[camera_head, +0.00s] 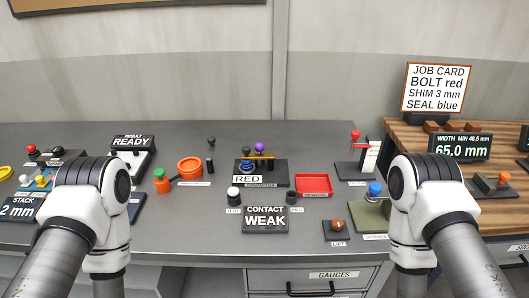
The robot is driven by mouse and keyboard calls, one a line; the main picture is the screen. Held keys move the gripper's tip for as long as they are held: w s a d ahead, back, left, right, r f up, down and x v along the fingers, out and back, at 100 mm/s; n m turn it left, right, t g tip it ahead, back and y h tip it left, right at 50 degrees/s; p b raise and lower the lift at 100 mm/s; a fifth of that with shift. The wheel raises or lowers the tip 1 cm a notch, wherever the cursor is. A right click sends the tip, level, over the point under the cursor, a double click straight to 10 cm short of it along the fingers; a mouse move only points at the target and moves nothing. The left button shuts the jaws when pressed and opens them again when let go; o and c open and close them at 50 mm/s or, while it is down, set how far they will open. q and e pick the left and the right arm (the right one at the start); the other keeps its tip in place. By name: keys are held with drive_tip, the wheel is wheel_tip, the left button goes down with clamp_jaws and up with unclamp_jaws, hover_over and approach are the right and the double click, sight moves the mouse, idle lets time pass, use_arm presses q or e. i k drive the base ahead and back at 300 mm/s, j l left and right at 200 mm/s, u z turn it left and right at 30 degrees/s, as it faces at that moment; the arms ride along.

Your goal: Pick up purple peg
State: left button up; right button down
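A purple-topped peg (259,147) stands upright at the back of a black fixture (280,178) near the middle of the grey bench. A yellow-orange bar (256,157) lies across the fixture close below the purple knob. A blue ringed post stands just left of it, behind a sign reading RED (247,179). My two arms rise from the bottom left and bottom right corners and bend down again. Neither gripper shows in the head view, so I cannot see what they hold. Both arms are well apart from the purple peg.
A red-knobbed stand (355,160) is further right.

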sight(260, 147)
drive_tip(key=i+l, duration=0.2)
drive_tip(key=l, duration=0.2)
drive_tip(key=i+l+z, duration=0.1)
drive_tip(key=l, duration=0.25)
drive_tip(key=i+l, duration=0.25)
drive_tip(key=l+z, duration=0.05)
drive_tip(key=l, duration=0.05)
